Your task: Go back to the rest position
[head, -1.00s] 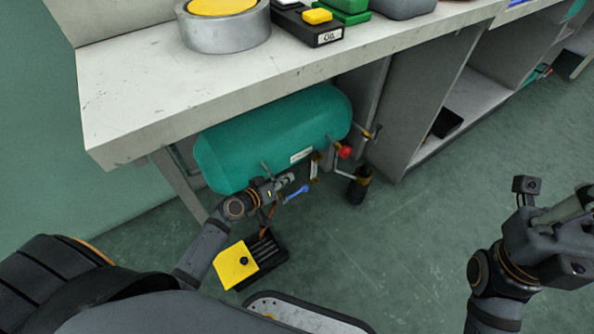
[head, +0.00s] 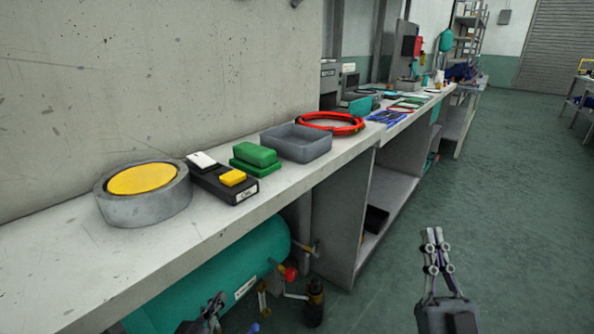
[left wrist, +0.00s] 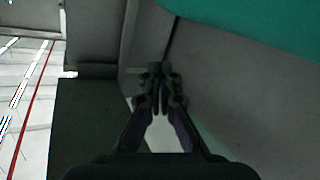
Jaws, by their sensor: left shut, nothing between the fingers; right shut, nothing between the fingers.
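My left gripper (head: 212,309) shows at the bottom edge of the head view, in front of the teal tank (head: 228,268) under the bench. In the left wrist view its fingers (left wrist: 158,92) are together with nothing between them, and the tank's teal side (left wrist: 265,25) fills the upper right. My right gripper (head: 432,240) is at the lower right of the head view, pointing up over the open floor. Its fingers are together and empty, apart from everything else.
The bench (head: 60,262) runs from lower left into the distance. On it are a grey ring with a yellow top (head: 145,207), a black box with two buttons (head: 225,188), a green block (head: 255,157), a grey tray (head: 297,154) and a red coil (head: 332,132). Floor (head: 480,180) is free at right.

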